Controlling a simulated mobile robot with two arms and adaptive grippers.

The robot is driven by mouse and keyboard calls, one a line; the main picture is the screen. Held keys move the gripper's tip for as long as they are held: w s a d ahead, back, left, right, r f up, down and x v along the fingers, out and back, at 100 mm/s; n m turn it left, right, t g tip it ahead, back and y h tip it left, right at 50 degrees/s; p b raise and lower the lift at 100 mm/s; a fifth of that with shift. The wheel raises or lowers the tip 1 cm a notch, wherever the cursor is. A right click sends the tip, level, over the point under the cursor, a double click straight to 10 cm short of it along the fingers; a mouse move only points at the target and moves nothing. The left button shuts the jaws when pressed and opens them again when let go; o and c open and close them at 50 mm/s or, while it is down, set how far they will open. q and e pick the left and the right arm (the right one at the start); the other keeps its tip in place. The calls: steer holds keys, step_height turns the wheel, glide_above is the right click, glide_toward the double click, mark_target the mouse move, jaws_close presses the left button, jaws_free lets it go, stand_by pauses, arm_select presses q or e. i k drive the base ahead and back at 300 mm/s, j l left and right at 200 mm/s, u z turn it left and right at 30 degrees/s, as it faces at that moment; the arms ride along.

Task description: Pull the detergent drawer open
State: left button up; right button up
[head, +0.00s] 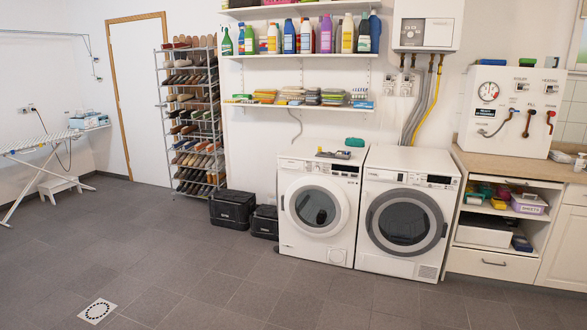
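Two white front-loading machines stand side by side against the back wall. The left machine (316,235) has a round door with a white ring and a dark window. The drawer front (297,165) at the upper left of its panel looks flush and shut. The right machine (401,250) has a round door with a grey ring. The panel front (382,174) at its upper left also looks flush. It is too small to tell for certain which panel is the detergent drawer. Neither of my grippers is in view.
Black boxes (232,209) stand on the floor left of the machines. A shoe rack (160,110) stands further left. A counter cabinet (491,262) adjoins the right machine. Small items (333,154) lie on the left machine. The tiled floor (230,285) in front is clear.

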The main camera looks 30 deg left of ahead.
mark_target(284, 163)
steer(key=i+j+u, duration=0.8)
steer(key=j, duration=0.15)
steer(key=i+j+u, duration=0.25)
steer(key=i+u, duration=0.6)
steer(key=i, duration=0.15)
